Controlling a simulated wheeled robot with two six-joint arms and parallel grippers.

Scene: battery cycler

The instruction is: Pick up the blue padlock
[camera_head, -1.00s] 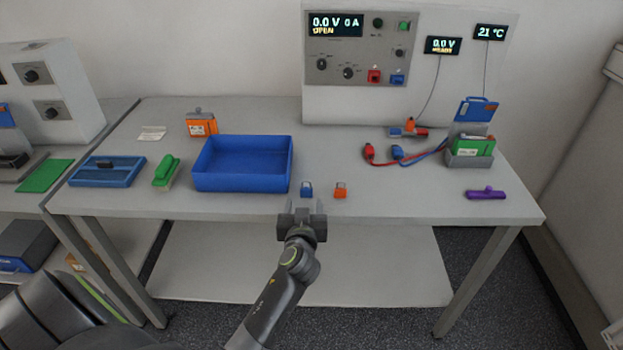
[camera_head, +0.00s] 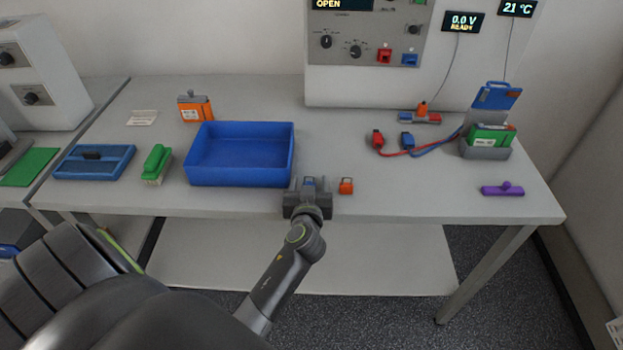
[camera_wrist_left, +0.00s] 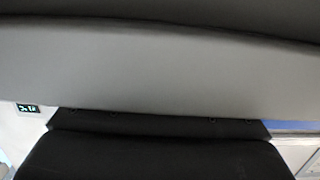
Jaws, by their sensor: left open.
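The small blue padlock (camera_head: 309,182) stands near the front edge of the table, just right of the blue tray. My left gripper (camera_head: 309,184) is open at the table's front edge. Its two fingers appear on either side of the padlock in the head view, and the gripper hides the padlock's lower part. I cannot tell whether the fingers touch it. In the left wrist view, dark and grey surfaces close to the camera fill most of the picture, and I do not see the padlock there. My right gripper is not in view.
The blue tray (camera_head: 238,178) is close on the left. Red and blue cables (camera_head: 410,150) and a purple object (camera_head: 503,190) lie farther right. The table front between orange padlock and purple object is clear.

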